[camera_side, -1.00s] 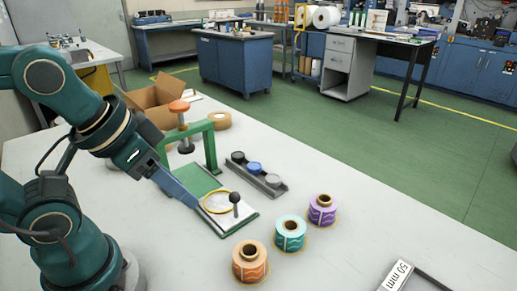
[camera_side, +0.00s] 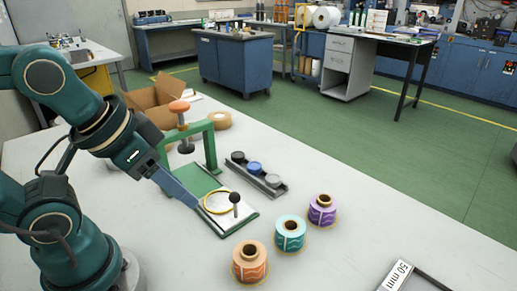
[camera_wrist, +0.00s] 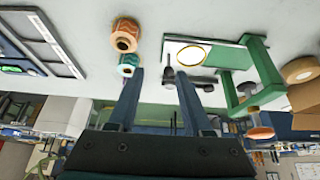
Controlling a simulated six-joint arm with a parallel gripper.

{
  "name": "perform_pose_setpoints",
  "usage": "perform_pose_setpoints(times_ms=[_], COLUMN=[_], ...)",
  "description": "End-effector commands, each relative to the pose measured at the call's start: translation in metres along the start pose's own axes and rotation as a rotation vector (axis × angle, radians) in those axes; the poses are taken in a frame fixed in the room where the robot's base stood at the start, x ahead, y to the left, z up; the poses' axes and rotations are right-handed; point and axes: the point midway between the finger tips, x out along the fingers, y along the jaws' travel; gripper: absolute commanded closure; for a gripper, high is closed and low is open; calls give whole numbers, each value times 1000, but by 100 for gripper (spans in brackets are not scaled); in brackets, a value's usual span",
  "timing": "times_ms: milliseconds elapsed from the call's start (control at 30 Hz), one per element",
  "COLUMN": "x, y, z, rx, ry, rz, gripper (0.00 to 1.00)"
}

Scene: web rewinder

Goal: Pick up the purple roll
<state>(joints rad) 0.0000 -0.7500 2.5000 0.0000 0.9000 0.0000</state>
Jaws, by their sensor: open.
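The purple roll (camera_side: 322,210) stands upright on the table, the farthest right of three rolls in the side view. The teal roll (camera_side: 290,233) and the orange roll (camera_side: 250,262) stand in a row beside it. My gripper (camera_side: 195,205) is over the green fixture, left of the rolls and well apart from the purple one. In the wrist view my gripper (camera_wrist: 160,75) has its two fingers spread with nothing between them.
A green press frame (camera_side: 212,145) with an orange knob stands behind my gripper. A white plate (camera_side: 228,213) with a yellow ring and a black-knobbed post lies near the fingers. A dark rack (camera_side: 258,175) holds round pieces. A 50 mm frame (camera_side: 398,275) lies front right.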

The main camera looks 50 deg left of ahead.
Motion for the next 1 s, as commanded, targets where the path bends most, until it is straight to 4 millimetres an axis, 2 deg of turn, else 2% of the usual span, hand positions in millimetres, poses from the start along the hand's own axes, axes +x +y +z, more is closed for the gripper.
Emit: perform_pose_setpoints(times_ms=[100, 133, 233, 267, 500, 567, 667, 800, 1000], x=[0, 0, 0, 0, 0, -2, -11, -15, -1], y=[0, 0, 0, 0, 0, -1, -2, -1, 8], z=[0, 0, 0, 0, 0, -7, -30, -72, -132], rx=[0, 0, 0, 0, -7, -24, -46, -70, -80], ry=[0, 0, 0, 0, 1, 25, 89, 137, 155], rz=[0, 0, 0, 0, 0, -3, -8, -7, 2], gripper=[50, 42, 4, 0, 0, 0, 0, 0, 0])
